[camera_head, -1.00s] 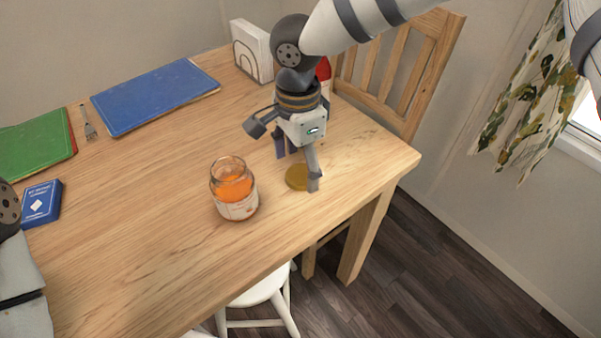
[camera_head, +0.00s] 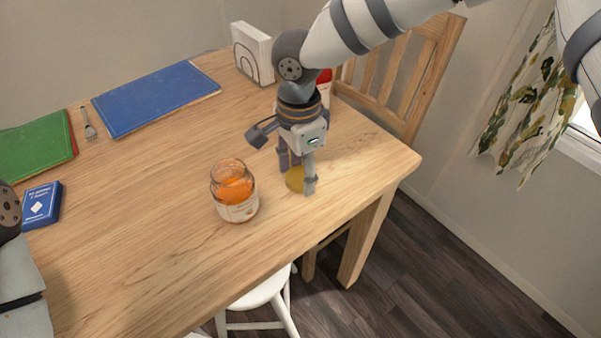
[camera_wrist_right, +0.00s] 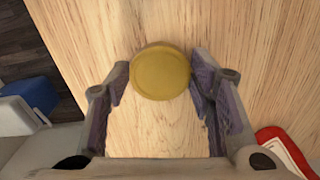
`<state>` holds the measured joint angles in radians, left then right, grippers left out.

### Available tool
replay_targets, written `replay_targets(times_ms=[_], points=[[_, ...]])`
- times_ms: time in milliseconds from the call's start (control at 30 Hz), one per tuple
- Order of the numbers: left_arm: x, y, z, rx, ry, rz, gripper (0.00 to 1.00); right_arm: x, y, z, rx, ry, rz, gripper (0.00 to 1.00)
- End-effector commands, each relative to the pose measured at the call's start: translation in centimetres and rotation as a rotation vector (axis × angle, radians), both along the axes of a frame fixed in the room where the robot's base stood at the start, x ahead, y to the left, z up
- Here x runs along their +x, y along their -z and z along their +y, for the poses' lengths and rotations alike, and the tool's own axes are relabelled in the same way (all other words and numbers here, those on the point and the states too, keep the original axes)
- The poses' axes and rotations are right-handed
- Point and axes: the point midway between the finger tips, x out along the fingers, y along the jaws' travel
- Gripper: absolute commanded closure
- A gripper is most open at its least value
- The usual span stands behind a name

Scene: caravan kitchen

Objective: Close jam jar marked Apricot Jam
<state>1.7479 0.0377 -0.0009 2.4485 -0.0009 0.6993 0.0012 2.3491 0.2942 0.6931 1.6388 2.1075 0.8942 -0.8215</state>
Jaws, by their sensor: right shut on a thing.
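An open glass jar (camera_head: 234,190) of orange jam with a pale label stands upright on the wooden table; the label's words are too small to read. A round golden lid (camera_head: 294,179) is to the right of the jar, apart from it. My right gripper (camera_head: 298,176) points down and is shut on the lid, with its fingers on opposite sides. The lid (camera_wrist_right: 161,71) also shows between the fingertips of the right gripper (camera_wrist_right: 160,80) in the right wrist view. Part of my left arm shows at the left edge, but its gripper does not.
A white holder (camera_head: 251,53) and a red item (camera_head: 325,82) are behind the right gripper. The table around the jar is clear.

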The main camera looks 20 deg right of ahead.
Motion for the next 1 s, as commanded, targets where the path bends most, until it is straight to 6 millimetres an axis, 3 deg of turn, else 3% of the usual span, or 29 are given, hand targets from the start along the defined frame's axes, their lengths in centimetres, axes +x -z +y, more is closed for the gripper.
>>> replay_targets(times_ms=[167, 300, 567, 800, 1000], points=[[0.1, -0.1, 0.0, 0.0, 0.0, -0.003, 0.81, 0.1, -1.0, 0.0, 0.002, 0.001, -0.003, 0.59], [0.3, -0.3, 0.0, 0.0, 0.0, -0.011, 0.81, 0.1, -3.4, 0.0, 0.003, 0.002, -0.004, 0.59], [2.1, -2.1, 0.0, -0.001, -0.002, -0.072, 0.81, -4.8, -10.2, 2.5, 0.0, -0.004, -0.012, 0.59], [3.1, -3.0, 0.0, 0.0, -0.002, -0.108, 0.81, -10.2, -12.2, 5.2, -0.001, -0.003, -0.006, 0.59], [3.4, -3.3, 0.0, -0.001, -0.002, -0.12, 0.81, -12.2, -13.0, 6.2, -0.001, -0.001, -0.002, 0.59]])
